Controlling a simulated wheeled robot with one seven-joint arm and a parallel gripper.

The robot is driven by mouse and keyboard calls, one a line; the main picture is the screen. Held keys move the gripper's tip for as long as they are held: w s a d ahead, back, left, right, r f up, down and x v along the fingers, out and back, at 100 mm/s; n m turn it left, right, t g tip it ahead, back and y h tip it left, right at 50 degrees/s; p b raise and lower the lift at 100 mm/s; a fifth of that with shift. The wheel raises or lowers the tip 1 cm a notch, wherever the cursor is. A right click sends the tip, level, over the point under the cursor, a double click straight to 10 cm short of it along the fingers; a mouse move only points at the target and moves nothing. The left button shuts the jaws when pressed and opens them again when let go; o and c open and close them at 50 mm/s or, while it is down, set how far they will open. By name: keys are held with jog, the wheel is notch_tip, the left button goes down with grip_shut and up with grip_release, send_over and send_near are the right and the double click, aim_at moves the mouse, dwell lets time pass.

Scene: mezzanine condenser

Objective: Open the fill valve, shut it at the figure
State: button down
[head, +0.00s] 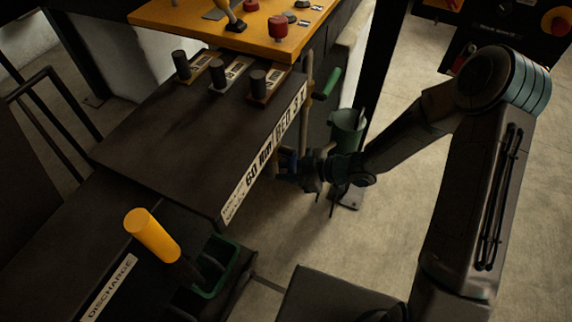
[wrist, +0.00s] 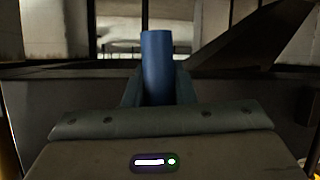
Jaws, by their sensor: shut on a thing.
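A blue cylindrical handle (wrist: 157,62) stands upright between the fingers of my gripper in the wrist view. In the head view my gripper (head: 290,164) is at the right edge of the dark bench, shut on this blue handle, which is mostly hidden there by the fingers. I cannot read a name on the handle or tell how far it is turned. No gauge reading is legible.
A green handle (head: 328,83) is on the pipe behind my gripper, near a green bucket (head: 346,131). A yellow lever (head: 152,236) rises by the DISCHARGE label (head: 108,288). Several black knobs and a yellow panel (head: 205,22) are at the back.

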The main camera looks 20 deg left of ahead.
jog(key=shift+s+f, duration=0.2)
dwell(0.3)
jog(key=c, duration=1.2)
grip_release()
jog(key=shift+r, duration=0.1)
jog(key=shift+w+d, duration=0.1)
jog(key=shift+d, duration=0.05)
jog(key=v, duration=1.3)
jog(key=shift+d+r+b, duration=0.2)
jog(key=shift+b, duration=0.2)
